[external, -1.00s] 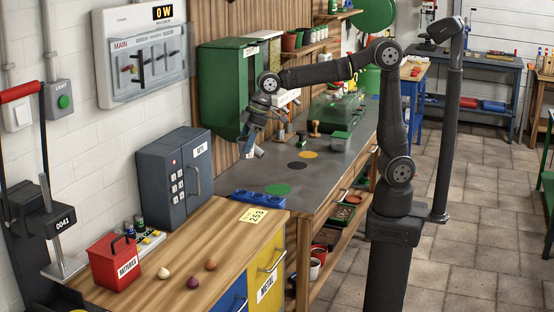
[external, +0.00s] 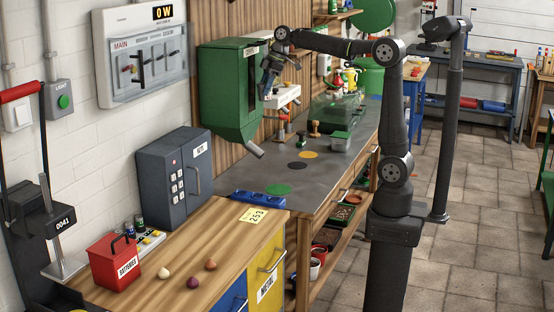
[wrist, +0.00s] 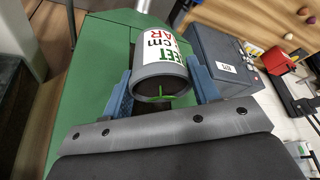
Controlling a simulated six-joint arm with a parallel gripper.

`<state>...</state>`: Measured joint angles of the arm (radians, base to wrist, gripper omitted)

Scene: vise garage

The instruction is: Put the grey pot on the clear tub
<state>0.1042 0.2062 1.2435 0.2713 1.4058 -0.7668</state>
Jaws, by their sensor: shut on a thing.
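My gripper (external: 267,88) is raised in front of the green wall hopper. In the wrist view its blue fingers (wrist: 163,88) are shut on the grey pot (wrist: 160,74), one on each side. The pot has a dark grey rim, a white label with green and red letters and a small green sprout in its mouth. In the external view the pot is too small and too covered to make out.
The green hopper (external: 226,95) with its metal spout is close beside my gripper. A wooden-handled stamp (external: 314,129) is left of the tub. The bench's front middle is clear.

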